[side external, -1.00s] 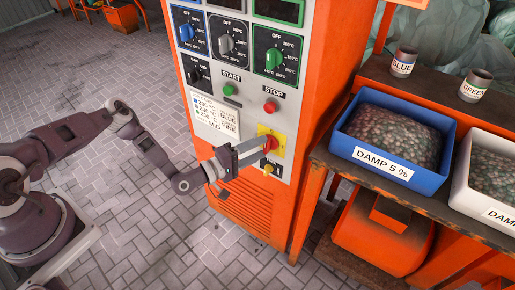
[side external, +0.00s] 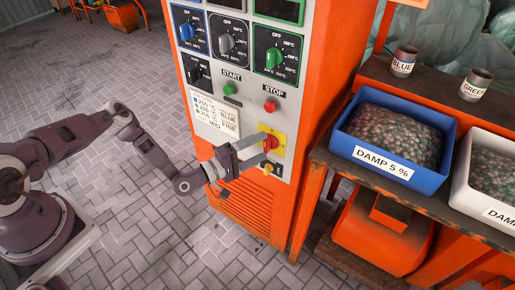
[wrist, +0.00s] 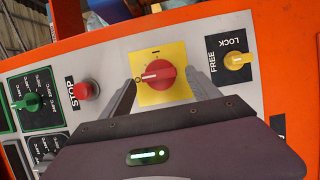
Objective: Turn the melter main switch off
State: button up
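The melter main switch is a red rotary knob (wrist: 158,74) on a yellow plate (wrist: 150,97), between my two fingers in the wrist view. Its white mark points left, toward the "O" label; the "I" label is at the plate's top. The red knob also shows in the side view (side external: 272,141), low on the front panel. My gripper (side external: 264,148) is in front of the panel at the switch. It is open, one finger on each side of the knob, with gaps visible in the wrist view. How far the tips are from the panel I cannot tell.
A yellow FREE/LOCK knob (wrist: 237,61) is close to my right finger in the wrist view. A red STOP button (wrist: 85,89) is on the left. An orange bench (side external: 318,153) with a blue bin (side external: 345,150) stands right of the cabinet.

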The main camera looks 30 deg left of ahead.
jog(key=v, duration=0.7)
jog(key=shift+s, duration=0.1)
